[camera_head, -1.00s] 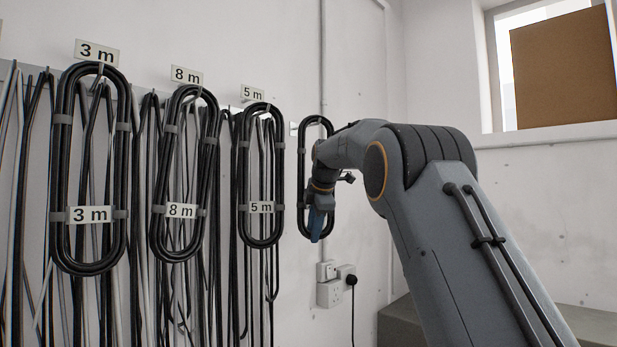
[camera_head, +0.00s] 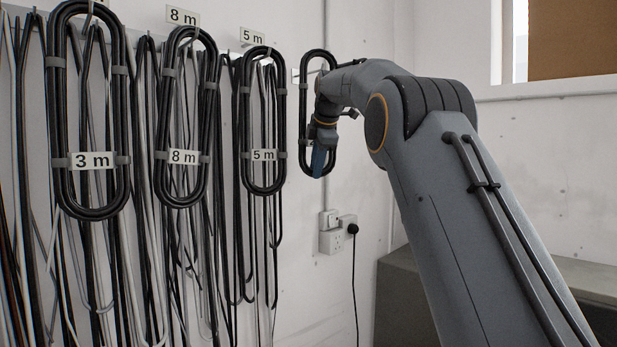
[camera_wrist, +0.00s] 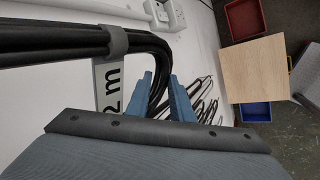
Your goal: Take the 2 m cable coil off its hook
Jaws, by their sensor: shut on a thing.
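The 2 m cable coil (camera_head: 304,112) is a long black loop at the far right of the row, upright in front of the wall. Its 2 m tag (camera_wrist: 110,85) shows sideways in the wrist view. My gripper (camera_head: 318,165) is at the right side of the coil, partly covering it. In the wrist view, my blue fingers (camera_wrist: 161,88) stand either side of the black cable bundle (camera_wrist: 156,58), shut on it. My arm hides part of the coil, and I cannot tell whether its top still touches its hook.
The 5 m coil (camera_head: 245,120), 8 m coil (camera_head: 159,125) and 3 m coil (camera_head: 56,120) hang to the left, among loose cables. A wall socket (camera_head: 331,241) with a plug is below. Coloured bins (camera_wrist: 245,18) and a wooden board (camera_wrist: 253,70) show in the wrist view.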

